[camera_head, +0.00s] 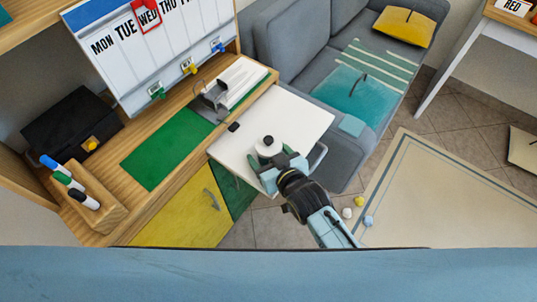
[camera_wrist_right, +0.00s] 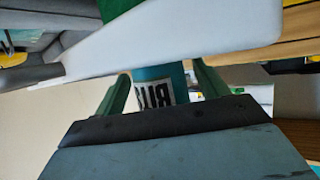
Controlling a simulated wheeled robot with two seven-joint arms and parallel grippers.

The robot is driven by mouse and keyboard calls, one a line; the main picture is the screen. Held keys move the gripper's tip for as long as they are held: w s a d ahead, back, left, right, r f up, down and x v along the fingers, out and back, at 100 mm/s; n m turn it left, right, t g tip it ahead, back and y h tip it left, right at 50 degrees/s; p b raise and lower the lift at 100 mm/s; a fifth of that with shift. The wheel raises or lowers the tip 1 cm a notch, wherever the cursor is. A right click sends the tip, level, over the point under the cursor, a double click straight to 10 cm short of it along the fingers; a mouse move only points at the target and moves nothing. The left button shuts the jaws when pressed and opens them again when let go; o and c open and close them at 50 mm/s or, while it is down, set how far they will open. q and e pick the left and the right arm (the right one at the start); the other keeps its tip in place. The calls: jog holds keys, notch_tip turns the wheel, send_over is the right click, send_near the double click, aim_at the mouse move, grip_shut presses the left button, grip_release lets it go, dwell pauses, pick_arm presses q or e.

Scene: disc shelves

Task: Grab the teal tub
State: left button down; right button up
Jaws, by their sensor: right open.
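In the right wrist view, a teal tub (camera_wrist_right: 152,84) with a white label and black letters shows between the two green fingers of my right gripper (camera_wrist_right: 163,88). My right gripper is open, with a finger on either side of the tub; I cannot tell whether they touch it. In the head view, my right gripper (camera_head: 276,166) is at the near edge of a white panel (camera_head: 285,112), by a pale round thing with a dark knob (camera_head: 268,147). The tub's teal side is not clear there. My left gripper is out of view.
The wooden cabinet (camera_head: 185,105) with a green mat (camera_head: 166,150) and a pen block (camera_head: 90,198) stands at the left. A grey sofa (camera_head: 300,45) is behind the panel. A pale rug (camera_head: 450,190) covers the floor at the right, with small balls (camera_head: 359,201) at its edge.

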jog(key=c, duration=1.2)
jog(key=shift+w+r, duration=0.1)
jog(key=shift+c, duration=0.6)
